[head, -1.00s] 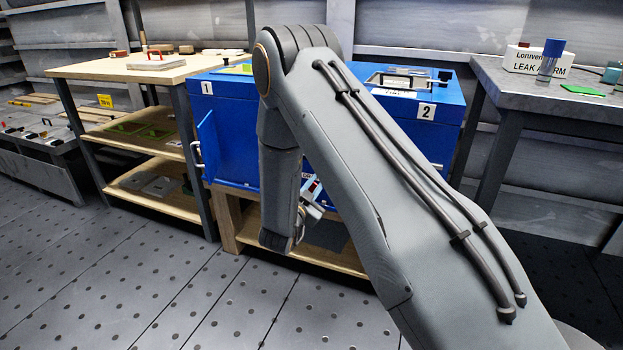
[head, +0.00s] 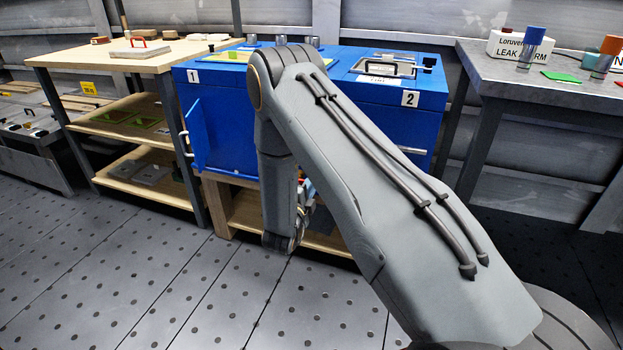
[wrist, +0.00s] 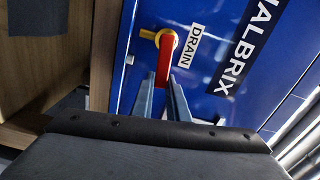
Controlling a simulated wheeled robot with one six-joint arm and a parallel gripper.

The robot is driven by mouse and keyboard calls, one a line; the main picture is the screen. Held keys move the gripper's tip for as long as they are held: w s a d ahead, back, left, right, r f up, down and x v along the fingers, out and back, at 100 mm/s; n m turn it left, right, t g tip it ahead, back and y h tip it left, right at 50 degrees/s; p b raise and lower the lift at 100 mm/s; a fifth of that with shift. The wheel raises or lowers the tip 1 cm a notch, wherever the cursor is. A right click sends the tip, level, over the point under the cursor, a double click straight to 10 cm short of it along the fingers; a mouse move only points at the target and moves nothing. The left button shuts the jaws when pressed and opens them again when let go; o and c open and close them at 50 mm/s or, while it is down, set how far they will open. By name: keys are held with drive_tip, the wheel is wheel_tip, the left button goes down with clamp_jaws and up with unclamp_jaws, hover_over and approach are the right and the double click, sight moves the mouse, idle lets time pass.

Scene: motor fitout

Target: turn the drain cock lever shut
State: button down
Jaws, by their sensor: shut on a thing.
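The drain cock is on the blue panel in the wrist view, with a brass body (wrist: 165,40) and a red lever (wrist: 165,62) beside a white DRAIN label (wrist: 190,46). The lever runs down the picture from the brass body. My gripper (wrist: 165,88) has its two grey-blue fingers on either side of the lever's end, shut on it. The wrist housing hides the lower part of that view. In the head view my arm hides the drain cock and most of the gripper.
The blue unit (head: 221,118) stands on a wooden stand (head: 218,207), its small blue door (head: 196,135) open at the left. A wooden shelf table (head: 75,65) is to the left and a grey bench (head: 490,82) to the right. The floor (head: 120,270) in front is clear.

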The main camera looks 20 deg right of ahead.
drive_tip(key=shift+f+m, duration=0.45)
drive_tip(key=shift+m, duration=0.35)
drive_tip(key=c, duration=1.7)
unclamp_jaws()
drive_tip(key=shift+p+v, duration=1)
drive_tip(key=shift+v, duration=2.95)
